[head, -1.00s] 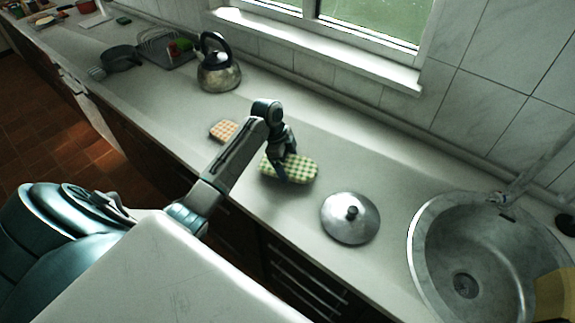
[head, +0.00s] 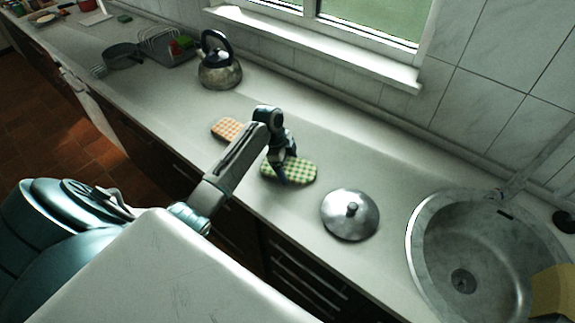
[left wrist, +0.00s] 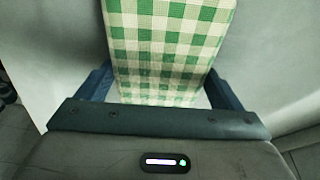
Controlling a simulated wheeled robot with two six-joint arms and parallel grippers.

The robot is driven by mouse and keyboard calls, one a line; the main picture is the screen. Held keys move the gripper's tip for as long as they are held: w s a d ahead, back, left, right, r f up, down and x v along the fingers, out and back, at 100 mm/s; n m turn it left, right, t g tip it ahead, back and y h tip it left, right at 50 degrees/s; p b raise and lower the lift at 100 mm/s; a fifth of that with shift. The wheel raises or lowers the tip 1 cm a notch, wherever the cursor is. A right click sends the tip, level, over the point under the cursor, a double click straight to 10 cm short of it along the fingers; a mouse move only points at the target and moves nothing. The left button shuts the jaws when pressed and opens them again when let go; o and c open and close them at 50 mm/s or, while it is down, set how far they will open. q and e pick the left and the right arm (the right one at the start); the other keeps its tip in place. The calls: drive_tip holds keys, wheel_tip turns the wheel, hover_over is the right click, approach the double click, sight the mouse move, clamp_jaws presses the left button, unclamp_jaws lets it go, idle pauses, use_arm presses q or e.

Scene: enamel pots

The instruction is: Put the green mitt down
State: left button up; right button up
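The green mitt (head: 300,171), green and cream checked, lies flat at or very near the counter top, left of the pot lid. My left gripper (head: 280,168) points down over its left part. In the left wrist view the mitt (left wrist: 165,50) runs between the two fingers of my left gripper (left wrist: 162,88), its sides against them; the fingertips are hidden by the mitt. The gripper looks shut on it. My right gripper is in neither view.
A metal lid (head: 350,215) lies right of the mitt, with the sink (head: 425,250) beyond. An orange checked mitt (head: 226,128) lies behind left. A kettle (head: 220,72), dark pan (head: 122,57) and dish rack (head: 165,45) stand farther left. The counter behind the mitt is clear.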

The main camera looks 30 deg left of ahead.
use_arm(q)
drive_tip(key=shift+o, duration=0.6)
drive_tip(key=shift+s+d+f, duration=0.15)
drive_tip(key=shift+s+f, duration=0.2)
drive_tip(key=shift+f, duration=0.4)
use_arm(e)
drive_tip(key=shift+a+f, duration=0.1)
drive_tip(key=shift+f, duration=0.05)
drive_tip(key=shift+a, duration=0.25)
use_arm(q)
drive_tip(key=shift+r, duration=0.45)
drive_tip(key=w+b+v, duration=0.1)
drive_tip(key=b+v, duration=0.2)
drive_tip(key=v, duration=0.9)
drive_tip(key=shift+r+b, duration=0.35)
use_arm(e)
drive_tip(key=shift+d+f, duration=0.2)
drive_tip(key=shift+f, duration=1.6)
use_arm(q)
drive_tip(key=shift+s, duration=0.1)
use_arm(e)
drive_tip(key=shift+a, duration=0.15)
